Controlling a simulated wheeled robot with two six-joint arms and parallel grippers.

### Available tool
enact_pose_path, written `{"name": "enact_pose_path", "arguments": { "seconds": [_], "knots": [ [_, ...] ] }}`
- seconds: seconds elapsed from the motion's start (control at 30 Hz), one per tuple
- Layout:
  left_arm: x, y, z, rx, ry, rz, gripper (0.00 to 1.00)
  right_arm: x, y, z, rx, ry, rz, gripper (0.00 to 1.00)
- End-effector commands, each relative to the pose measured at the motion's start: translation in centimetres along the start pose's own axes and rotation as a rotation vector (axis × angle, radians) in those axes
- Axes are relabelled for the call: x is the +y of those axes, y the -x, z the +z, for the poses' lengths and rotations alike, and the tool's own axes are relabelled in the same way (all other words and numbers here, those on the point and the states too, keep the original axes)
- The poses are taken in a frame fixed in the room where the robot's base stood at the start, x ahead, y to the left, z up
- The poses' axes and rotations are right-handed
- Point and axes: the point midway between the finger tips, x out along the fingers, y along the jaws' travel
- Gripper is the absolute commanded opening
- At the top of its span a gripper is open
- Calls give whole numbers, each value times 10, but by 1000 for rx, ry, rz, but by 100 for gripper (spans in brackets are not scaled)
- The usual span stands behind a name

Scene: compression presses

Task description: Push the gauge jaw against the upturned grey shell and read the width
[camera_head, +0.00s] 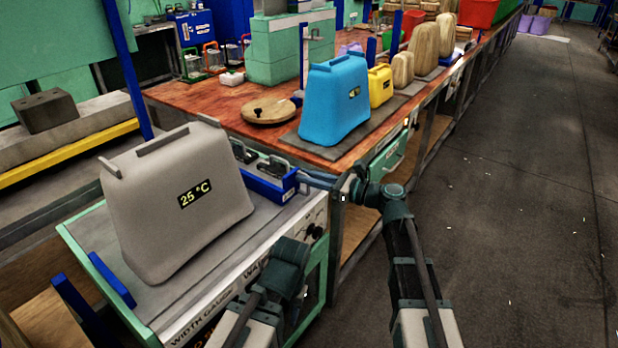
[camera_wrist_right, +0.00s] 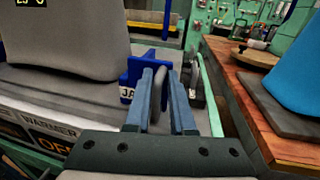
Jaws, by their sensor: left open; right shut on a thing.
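The grey shell (camera_head: 180,205) stands upturned on the gauge bench, with a display reading 25 °C. It also shows in the right wrist view (camera_wrist_right: 65,40). The blue gauge jaw (camera_head: 268,183) is at its right side; in the right wrist view its label (camera_wrist_right: 127,93) is partly hidden. My right gripper (camera_head: 312,179) is shut on the jaw's dark, rounded handle (camera_wrist_right: 160,88). My left gripper (camera_head: 289,268) is open, low before the bench front; its fingertips are unclear. The width readout (camera_head: 207,335) is cut off and unreadable.
A blue fixed stop (camera_head: 112,279) stands at the bench's left edge. To the right, a wooden table (camera_head: 215,110) carries a blue shell (camera_head: 335,100), a yellow shell (camera_head: 380,86), wooden forms (camera_head: 423,45) and a round wooden board (camera_head: 268,112).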

Motion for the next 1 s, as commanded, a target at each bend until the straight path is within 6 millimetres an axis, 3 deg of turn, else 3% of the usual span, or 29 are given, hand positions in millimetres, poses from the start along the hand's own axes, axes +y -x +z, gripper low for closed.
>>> {"name": "enact_pose_path", "arguments": {
  "seconds": [0.17, 0.5, 0.8, 0.83, 0.93, 1.0],
  "knots": [
    [0, 0, 0, 0, 0, 0, 45, 15, -2, 0, 0, 0, 3, 0],
    [0, 0, 0, 0, 0, 0, 45, 86, -15, 0, 0, 1, 6, 0],
    [0, 0, 0, 0, 0, 0, 45, 90, -17, 0, 2, 1, 10, 0],
    [0, 0, 0, 0, 0, 0, 45, 90, -17, 0, 2, 1, 10, 23],
    [0, 0, 0, 0, 0, 0, 45, 90, -17, 0, 2, 1, 9, 41],
    [0, 0, 0, 0, 0, 0, 45, 89, -17, 0, 1, 1, 8, 44]
  ]
}}
